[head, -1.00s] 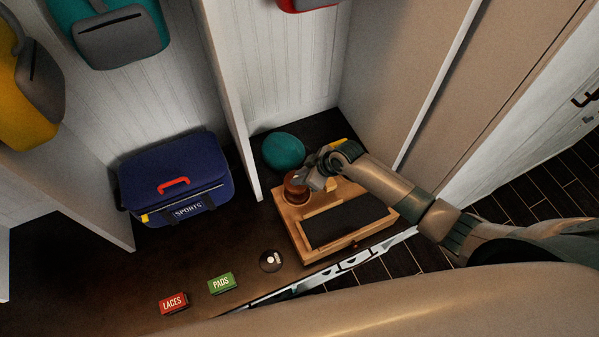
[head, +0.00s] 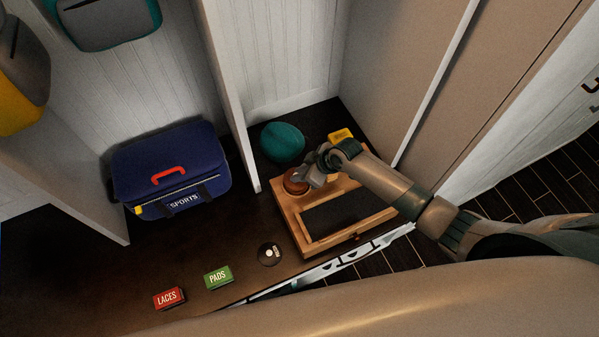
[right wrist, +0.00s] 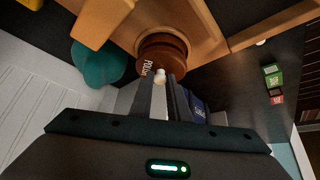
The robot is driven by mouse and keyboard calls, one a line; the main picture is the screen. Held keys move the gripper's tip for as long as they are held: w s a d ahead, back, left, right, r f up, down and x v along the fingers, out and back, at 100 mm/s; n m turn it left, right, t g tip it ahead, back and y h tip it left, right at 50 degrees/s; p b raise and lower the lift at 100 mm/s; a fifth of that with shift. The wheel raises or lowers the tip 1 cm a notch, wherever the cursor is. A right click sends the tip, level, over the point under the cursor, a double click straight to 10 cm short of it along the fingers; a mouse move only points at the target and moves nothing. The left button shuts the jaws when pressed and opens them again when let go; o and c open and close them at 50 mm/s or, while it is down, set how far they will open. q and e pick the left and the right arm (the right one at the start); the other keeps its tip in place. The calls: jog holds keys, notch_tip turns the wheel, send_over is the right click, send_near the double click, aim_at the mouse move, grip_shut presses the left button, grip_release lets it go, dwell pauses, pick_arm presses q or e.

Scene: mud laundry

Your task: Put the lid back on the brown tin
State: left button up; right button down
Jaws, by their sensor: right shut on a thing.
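The brown tin (head: 294,182) sits at the left back corner of a wooden box, and its pale lettering shows in the right wrist view (right wrist: 148,68). My right gripper (head: 316,178) is directly at the tin. In the right wrist view its fingers (right wrist: 161,84) are shut on a small pale knob (right wrist: 160,73) in front of the tin's round brown top. The knob appears to belong to the lid. The view does not show clearly whether the lid is seated or just above the rim. My left gripper is not in view.
The wooden box (head: 289,212) has a dark panel. A teal round thing (head: 283,142) and a yellow thing (head: 341,134) lie behind it.

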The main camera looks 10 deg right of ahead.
jog(key=shift+f+b, duration=0.35)
jog(key=shift+f, duration=0.3)
dwell(1.3)
jog(key=shift+f+p, duration=0.2)
jog(key=shift+p, duration=0.1)
dwell(1.5)
jog(key=c, duration=1.1)
grip_release()
jog(key=shift+r, duration=0.15)
jog(key=shift+r+p, duration=3.25)
jog(key=shift+r, duration=0.15)
jog(key=shift+c, duration=0.4)
